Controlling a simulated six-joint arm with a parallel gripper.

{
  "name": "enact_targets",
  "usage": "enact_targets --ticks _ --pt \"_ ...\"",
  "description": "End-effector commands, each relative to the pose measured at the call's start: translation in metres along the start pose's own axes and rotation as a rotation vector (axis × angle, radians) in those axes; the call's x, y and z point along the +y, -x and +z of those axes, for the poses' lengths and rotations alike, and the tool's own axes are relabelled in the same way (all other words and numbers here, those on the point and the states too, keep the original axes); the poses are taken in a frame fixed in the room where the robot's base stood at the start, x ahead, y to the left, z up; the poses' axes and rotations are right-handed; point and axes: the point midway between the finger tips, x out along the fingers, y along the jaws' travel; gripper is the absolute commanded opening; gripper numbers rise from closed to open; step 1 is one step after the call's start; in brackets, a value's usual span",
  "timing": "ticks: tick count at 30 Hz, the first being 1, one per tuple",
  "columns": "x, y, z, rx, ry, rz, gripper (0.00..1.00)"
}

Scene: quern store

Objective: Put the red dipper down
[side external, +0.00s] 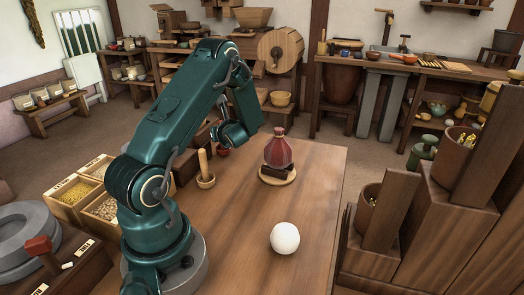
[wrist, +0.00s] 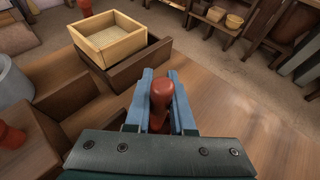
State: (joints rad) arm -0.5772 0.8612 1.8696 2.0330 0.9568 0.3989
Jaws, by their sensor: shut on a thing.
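My gripper (wrist: 161,92) is shut on the red dipper (wrist: 159,106), whose rounded reddish handle stands between the two blue fingers in the wrist view. The dipper's lower part is hidden by the gripper body. In the side view, my gripper (side external: 234,136) is over the far edge of the wooden table (side external: 235,225). A small bit of red, probably the dipper (side external: 222,151), shows just below it. I cannot tell whether the dipper touches anything beneath it.
The table's middle is clear.

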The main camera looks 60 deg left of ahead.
Motion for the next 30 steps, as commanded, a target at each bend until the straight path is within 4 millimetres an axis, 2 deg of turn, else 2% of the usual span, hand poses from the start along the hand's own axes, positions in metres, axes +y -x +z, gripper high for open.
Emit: enact_targets --ticks 13,14,15,16,28,30 --pt "-0.0003 -0.0026 -0.0063 0.000 0.000 -0.001 0.00" --pt "-0.0004 -0.0027 -0.0066 0.000 0.001 -0.001 0.26" --pt "-0.0004 -0.0026 -0.0061 -0.001 0.002 -0.001 0.41" --pt "-0.0004 -0.0025 -0.0061 -0.001 0.001 -0.001 0.52" --pt "-0.0002 -0.0013 -0.0031 -0.001 0.001 -0.001 0.52" --pt "-0.0016 0.0059 -0.0031 0.000 -0.001 -0.004 0.52"
